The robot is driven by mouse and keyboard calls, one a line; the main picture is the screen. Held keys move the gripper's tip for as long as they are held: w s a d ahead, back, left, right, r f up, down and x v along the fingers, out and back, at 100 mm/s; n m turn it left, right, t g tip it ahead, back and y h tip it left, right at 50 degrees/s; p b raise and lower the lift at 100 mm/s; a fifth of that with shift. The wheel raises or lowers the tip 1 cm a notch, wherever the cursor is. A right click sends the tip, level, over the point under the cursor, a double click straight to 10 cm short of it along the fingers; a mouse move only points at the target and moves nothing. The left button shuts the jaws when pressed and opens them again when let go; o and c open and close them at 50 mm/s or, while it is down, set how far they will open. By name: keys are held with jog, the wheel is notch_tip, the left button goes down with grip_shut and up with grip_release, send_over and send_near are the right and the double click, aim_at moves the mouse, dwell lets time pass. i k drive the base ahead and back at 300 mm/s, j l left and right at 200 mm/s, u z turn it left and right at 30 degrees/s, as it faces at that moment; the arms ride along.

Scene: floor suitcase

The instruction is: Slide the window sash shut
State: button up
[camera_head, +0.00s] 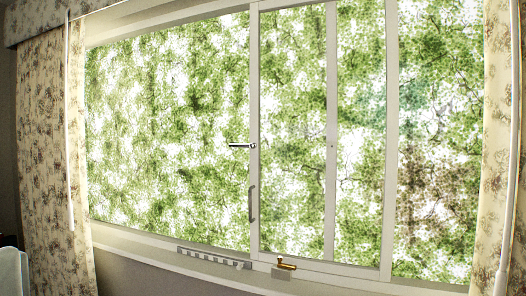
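The window sash (254,105) is a white-framed pane right of the middle of the window. Its left upright carries a grey vertical pull handle (253,204). A dark and silver lever (240,145) sticks out to the left from the same upright, higher up. Another white upright (331,150) shows through or behind the sash, and the upright (391,130) stands at its right. The wide area to the left shows only foliage; I cannot tell whether it is glazed or open. My gripper is not in view.
A brass latch (286,263) sits on the lower frame below the sash. A slotted grey strip (212,257) lies along the sill to its left. Flowered curtains hang at the left (45,150) and right (496,130). A pale object (12,270) shows at the lower left edge.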

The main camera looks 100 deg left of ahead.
aim_at(383, 274)
jog(key=u, duration=2.25)
